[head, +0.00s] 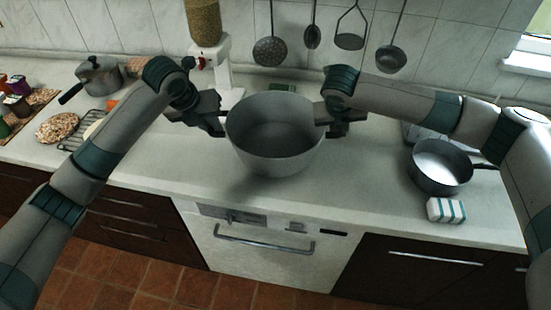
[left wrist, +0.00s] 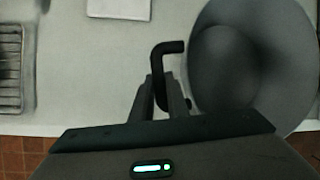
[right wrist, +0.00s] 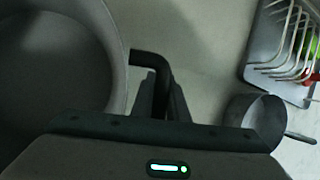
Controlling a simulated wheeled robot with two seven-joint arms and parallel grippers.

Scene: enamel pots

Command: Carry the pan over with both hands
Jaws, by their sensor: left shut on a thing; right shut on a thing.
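The pan (head: 275,148) is a large, deep, grey, empty pot in the middle of the head view. Its shadow falls on the counter below and left of it, and it appears held up off the counter, roughly level. My left gripper (head: 219,127) is shut on its left handle, a dark bent bar (left wrist: 168,48) in the left wrist view. My right gripper (head: 331,119) is shut on its right handle, a dark bent bar (right wrist: 150,60) in the right wrist view. The grippers partly hide both handles in the head view.
A smaller saucepan (head: 440,170) and a striped sponge (head: 446,211) stand on the right of the counter (head: 370,195). A white dispenser (head: 222,70) stands behind the pan, and utensils (head: 270,50) hang above. A lidded pot (head: 100,76) and wire rack (left wrist: 10,65) are left.

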